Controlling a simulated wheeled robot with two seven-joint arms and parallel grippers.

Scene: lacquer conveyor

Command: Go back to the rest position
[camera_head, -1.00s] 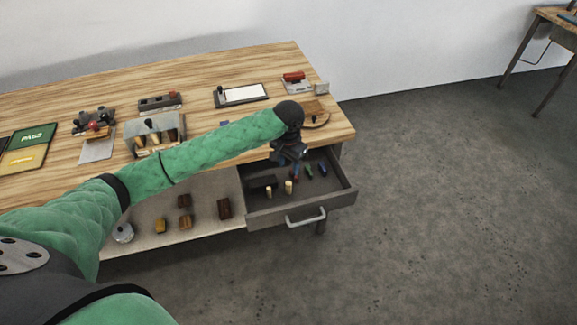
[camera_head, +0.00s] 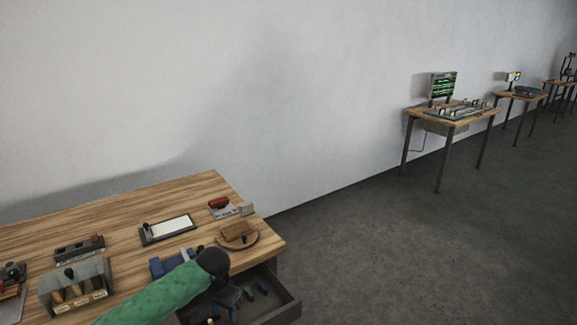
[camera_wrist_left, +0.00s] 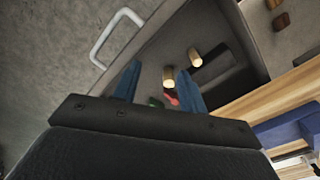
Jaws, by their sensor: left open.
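My left gripper (camera_wrist_left: 158,80) is open, with its two blue fingers apart and nothing seen between their tips. It is above the open grey drawer (camera_head: 287,308); in the head view my forearm and wrist hide much of it. In the left wrist view the drawer (camera_wrist_left: 238,32) holds two pale wooden pegs (camera_wrist_left: 194,57), a dark block (camera_wrist_left: 212,72) and small red and green pieces partly hidden by the fingers. My right gripper is not in view.
The wooden bench (camera_head: 196,196) carries a round board (camera_head: 251,241), a red-topped device (camera_head: 220,209), a white pad (camera_head: 170,227), a blue item (camera_head: 163,268) and a grey rack (camera_head: 77,286). The drawer handle (camera_wrist_left: 105,36) sticks out. Open floor (camera_head: 400,270) lies to the right.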

